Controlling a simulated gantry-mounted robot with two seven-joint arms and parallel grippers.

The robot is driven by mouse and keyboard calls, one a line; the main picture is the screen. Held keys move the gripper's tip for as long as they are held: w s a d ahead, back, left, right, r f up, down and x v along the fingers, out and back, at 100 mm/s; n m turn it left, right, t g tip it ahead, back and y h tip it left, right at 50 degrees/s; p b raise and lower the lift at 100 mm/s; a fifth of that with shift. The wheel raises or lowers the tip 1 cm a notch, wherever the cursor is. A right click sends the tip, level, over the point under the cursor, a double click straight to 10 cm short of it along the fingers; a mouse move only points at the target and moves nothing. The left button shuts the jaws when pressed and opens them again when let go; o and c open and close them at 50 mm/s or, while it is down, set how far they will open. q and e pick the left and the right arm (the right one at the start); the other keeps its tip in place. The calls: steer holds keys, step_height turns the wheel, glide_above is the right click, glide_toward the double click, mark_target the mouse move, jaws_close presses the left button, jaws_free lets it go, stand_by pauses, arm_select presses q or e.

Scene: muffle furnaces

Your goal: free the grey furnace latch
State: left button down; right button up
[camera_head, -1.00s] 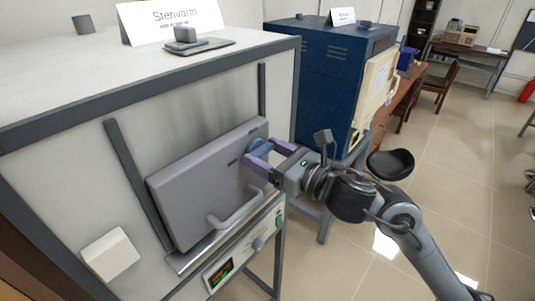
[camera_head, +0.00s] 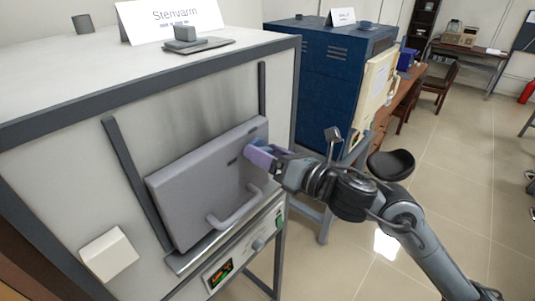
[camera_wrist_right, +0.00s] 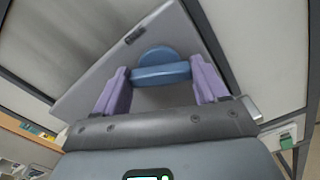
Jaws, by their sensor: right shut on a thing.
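The grey furnace (camera_head: 60,105) stands at the left, with a closed grey door (camera_head: 195,190) and a curved handle (camera_head: 235,208) low on it. The latch is a blue knob (camera_head: 253,146) at the door's upper right. It also shows in the right wrist view as a blue disc with a raised bar (camera_wrist_right: 160,72). My right gripper (camera_head: 260,157) has its purple fingers shut on the knob. In the right wrist view, the fingers (camera_wrist_right: 160,82) stand on either side of the bar. My left gripper is not in view.
A blue furnace (camera_head: 335,85) with a cream door stands behind to the right. A control panel (camera_head: 240,250) with a lit display lies below the grey door. A black stool (camera_head: 390,165) stands on the tiled floor. Open floor lies at the right.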

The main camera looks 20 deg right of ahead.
steer(key=shift+m+p, duration=1.9)
steer(key=shift+m, duration=4.4)
steer(key=o, duration=1.1)
steer(key=shift+c, duration=0.2)
steer(key=shift+d, duration=0.1)
